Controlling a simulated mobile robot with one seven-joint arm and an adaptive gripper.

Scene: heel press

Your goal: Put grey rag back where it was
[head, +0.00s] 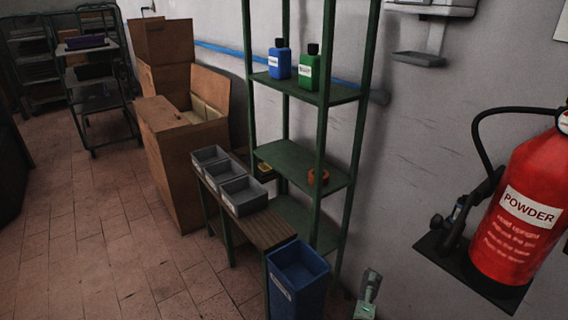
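I cannot make out a grey rag anywhere in the head view. Three grey open bins (233,182) stand in a row on a narrow bench (262,228); their insides look empty from here, though their floors are partly hidden. My gripper does not clearly show. A small pale grey-green piece (368,292) rises at the bottom edge, right of the blue bin, and I cannot tell what it is.
A green shelf rack (322,150) holds a blue bottle (279,62), a green bottle (308,70), a small yellow item (264,168) and an orange item (318,177). A blue bin (298,280) stands in front. A red extinguisher (520,210) is at right. Floor at left is clear.

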